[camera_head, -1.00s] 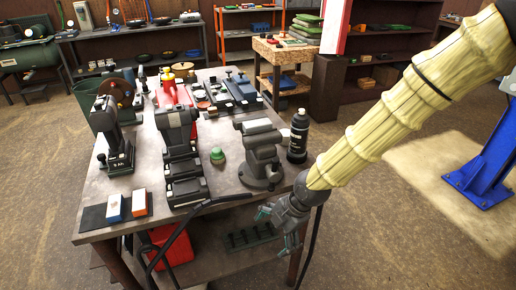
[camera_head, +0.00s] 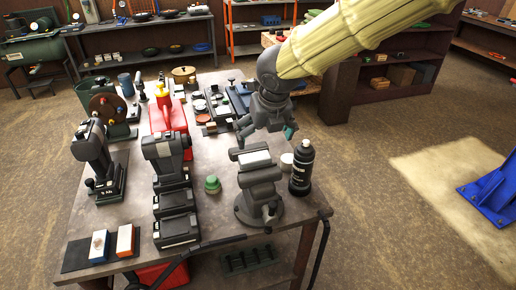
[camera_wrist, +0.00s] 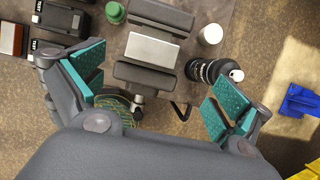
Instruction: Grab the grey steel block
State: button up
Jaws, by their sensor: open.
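The grey steel block (camera_head: 255,159) shows as a pale, flat-topped block between the jaws of a dark grey vise (camera_head: 261,191) near the bench's right end. In the wrist view the block (camera_wrist: 152,50) lies between two dark jaw bars, ahead of my fingers and roughly midway between them. My gripper (camera_head: 265,130) is open and empty, above and slightly behind the vise in the head view. Its teal-padded fingers spread wide in the wrist view (camera_wrist: 156,86), apart from the block. The block's lower part is hidden by the vise.
A black bottle (camera_head: 301,168) and a white cylinder (camera_head: 286,162) stand close right of the vise. A green-topped item (camera_head: 212,185) stands to its left, beyond it black chargers (camera_head: 173,195). Several small items crowd the bench behind. Open floor lies to the right.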

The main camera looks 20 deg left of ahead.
aim_at(255, 157)
jog(key=f, duration=0.1)
jog(key=a+f+p, duration=0.1)
jog(key=shift+s+f, duration=0.2)
jog(key=shift+f, duration=0.2)
jog(key=shift+w+a+f, duration=0.2)
jog(key=shift+w+f, duration=0.2)
jog(key=shift+f, duration=0.1)
jog(key=shift+w+a+f, duration=0.15)
jog(key=shift+w+f, duration=0.25)
jog(key=shift+f, duration=0.05)
jog(key=shift+w+f, duration=0.2)
jog(key=shift+w, duration=0.05)
jog(key=shift+s+a+f+p, duration=0.15)
jog(key=shift+s+f+p, duration=0.15)
jog(key=shift+p, duration=0.2)
jog(key=p+x, duration=0.1)
jog(key=x, duration=0.2)
jog(key=shift+w+a+f, duration=0.1)
jog(key=shift+a, duration=0.15)
jog(key=shift+w+f, duration=0.15)
jog(key=shift+f, duration=0.15)
